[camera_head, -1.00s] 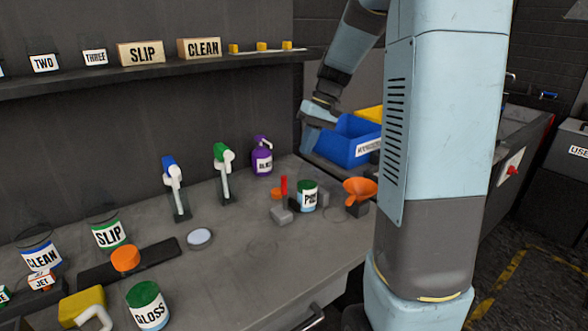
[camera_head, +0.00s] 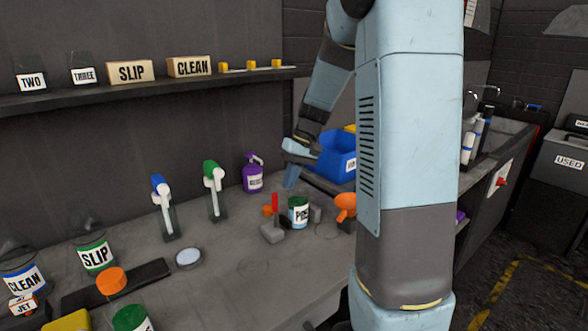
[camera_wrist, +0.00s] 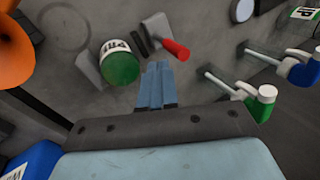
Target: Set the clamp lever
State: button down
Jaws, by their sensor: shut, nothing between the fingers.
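The clamp has a red lever (camera_head: 275,202) that stands upright on a grey block (camera_head: 273,233), left of a green-lidded bottle (camera_head: 299,211) on the bench. In the wrist view the red lever (camera_wrist: 175,49) lies just beyond my fingertips and the bottle's green lid (camera_wrist: 120,69) is to their left. My gripper (camera_head: 290,184) is shut and empty, pointing down above and behind the bottle. It shows in the wrist view (camera_wrist: 157,68) with its fingers together. No contact with the lever is visible.
A purple pump bottle (camera_head: 253,176) and green (camera_head: 214,185) and blue (camera_head: 162,203) spray bottles stand to the left. An orange funnel (camera_head: 345,206) is right of the clamp, and a blue bin (camera_head: 337,158) is behind.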

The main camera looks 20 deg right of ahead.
aim_at(275, 210)
jog(key=shift+x, duration=2.05)
